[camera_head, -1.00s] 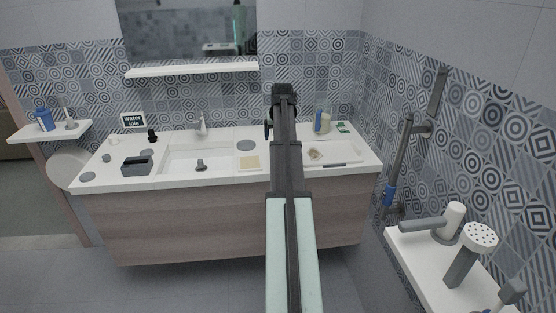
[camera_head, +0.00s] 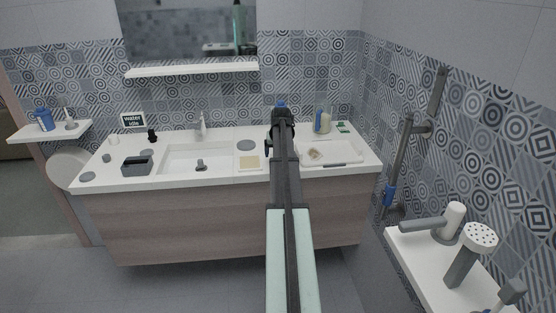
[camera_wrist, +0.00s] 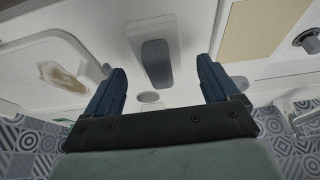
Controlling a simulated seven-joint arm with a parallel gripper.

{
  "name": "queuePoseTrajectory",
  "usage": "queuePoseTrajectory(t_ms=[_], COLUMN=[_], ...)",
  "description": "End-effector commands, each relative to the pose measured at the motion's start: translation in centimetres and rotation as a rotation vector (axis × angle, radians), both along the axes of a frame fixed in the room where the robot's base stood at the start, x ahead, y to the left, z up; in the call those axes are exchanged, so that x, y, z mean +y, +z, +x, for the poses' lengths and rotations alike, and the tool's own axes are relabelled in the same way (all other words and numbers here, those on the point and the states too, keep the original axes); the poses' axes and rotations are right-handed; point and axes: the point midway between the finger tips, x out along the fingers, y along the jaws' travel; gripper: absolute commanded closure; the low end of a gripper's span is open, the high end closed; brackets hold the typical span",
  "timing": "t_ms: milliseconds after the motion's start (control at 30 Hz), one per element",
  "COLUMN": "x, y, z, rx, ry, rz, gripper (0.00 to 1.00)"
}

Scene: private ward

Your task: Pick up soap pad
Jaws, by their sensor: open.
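My gripper (camera_head: 281,106) is over the counter in the head view. Its two blue fingers are apart and empty in the wrist view (camera_wrist: 162,84). Beyond and between them lies a white block-like piece with a grey rounded pad (camera_wrist: 155,62), hidden behind my arm in the head view. A flat beige square (camera_head: 249,162) lies left of my arm; it also shows at the right of the wrist view (camera_wrist: 262,28). A white tray (camera_head: 341,158) right of my arm holds a brownish item (camera_head: 316,153). I cannot tell which is the soap pad.
The white counter (camera_head: 225,176) has a sink with a tap (camera_head: 202,126), a dark grey holder (camera_head: 137,163) and a grey disc (camera_head: 246,145). A bottle (camera_head: 322,122) stands at the back right. A mirror (camera_head: 190,30) and shelf (camera_head: 190,69) are behind.

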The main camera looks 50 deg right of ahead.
Motion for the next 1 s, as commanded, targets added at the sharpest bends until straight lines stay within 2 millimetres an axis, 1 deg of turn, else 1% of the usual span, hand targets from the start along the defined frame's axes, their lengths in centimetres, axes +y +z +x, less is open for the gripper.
queuePoseTrajectory(t_ms=[33, 100, 200, 433, 467, 1000], x=[-0.2, -0.5, -0.7, -0.7, -0.7, -0.7], y=[-0.8, -1.7, -2.4, -2.5, -2.5, -2.5], z=[0.1, 0.4, 0.6, 0.6, 0.6, 0.6], rx=[0.001, 0.001, 0.0, 0.0, 0.0, 0.0], ry=[0.0, 0.0, 0.0, 0.0, 0.0, 0.0], rz=[0.001, 0.003, 0.0, 0.0, 0.0, 0.0], gripper=[0.12, 0.12, 0.12, 0.12, 0.14, 0.65])
